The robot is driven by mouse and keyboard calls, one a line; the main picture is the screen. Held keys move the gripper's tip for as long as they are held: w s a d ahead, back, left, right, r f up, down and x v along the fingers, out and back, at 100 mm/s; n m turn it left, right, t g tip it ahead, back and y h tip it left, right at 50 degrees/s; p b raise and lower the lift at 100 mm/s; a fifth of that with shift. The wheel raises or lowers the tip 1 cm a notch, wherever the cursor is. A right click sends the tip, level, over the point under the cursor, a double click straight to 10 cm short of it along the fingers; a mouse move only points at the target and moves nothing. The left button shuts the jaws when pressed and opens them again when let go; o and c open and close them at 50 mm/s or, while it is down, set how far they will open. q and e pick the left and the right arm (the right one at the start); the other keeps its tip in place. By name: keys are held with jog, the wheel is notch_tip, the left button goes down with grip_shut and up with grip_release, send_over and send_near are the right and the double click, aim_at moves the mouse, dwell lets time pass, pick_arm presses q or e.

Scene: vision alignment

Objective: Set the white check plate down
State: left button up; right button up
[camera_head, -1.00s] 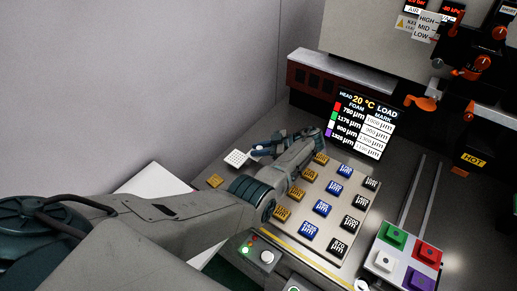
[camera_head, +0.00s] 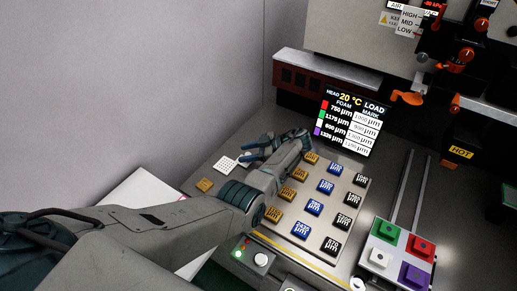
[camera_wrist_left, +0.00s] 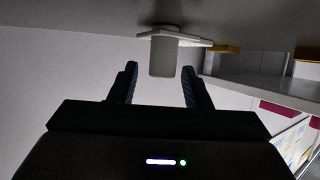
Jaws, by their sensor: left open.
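The white check plate (camera_head: 225,164), a small square with dark dots, lies at the far left of the beige panel in the head view. In the left wrist view the plate (camera_wrist_left: 195,41) shows nearly edge-on, with a pale round stem (camera_wrist_left: 163,56). My left gripper (camera_head: 247,151) is just to the right of the plate in the head view. In the left wrist view its open fingers (camera_wrist_left: 159,70) stand apart on both sides of the stem's end, with gaps visible. My right gripper is out of view.
The beige panel (camera_head: 327,230) holds rows of gold, blue and black labelled blocks right of my left arm. A tray (camera_head: 399,257) with green, red, white and purple blocks stands at the lower right. A lit screen (camera_head: 350,124) stands behind the panel.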

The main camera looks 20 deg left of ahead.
pick_arm(q)
jog(key=shift+r+p, duration=0.4)
jog(key=shift+r, duration=0.1)
jog(key=shift+r+p, duration=0.4)
jog(key=shift+p, duration=0.1)
jog(key=shift+w+d+f+b, duration=0.1)
jog(key=shift+w+d+b, duration=0.1)
jog(key=shift+d+b, duration=0.35)
jog(key=shift+w+d+f+b, duration=0.1)
jog(key=shift+w+d+b, duration=0.05)
jog(key=shift+d+b, duration=0.35)
jog(key=shift+b+v, duration=0.5)
jog(key=shift+v, duration=0.35)
jog(key=b+v, duration=0.2)
jog(key=v, duration=0.3)
jog(key=shift+r, duration=0.25)
jog(key=shift+v, duration=1.5)
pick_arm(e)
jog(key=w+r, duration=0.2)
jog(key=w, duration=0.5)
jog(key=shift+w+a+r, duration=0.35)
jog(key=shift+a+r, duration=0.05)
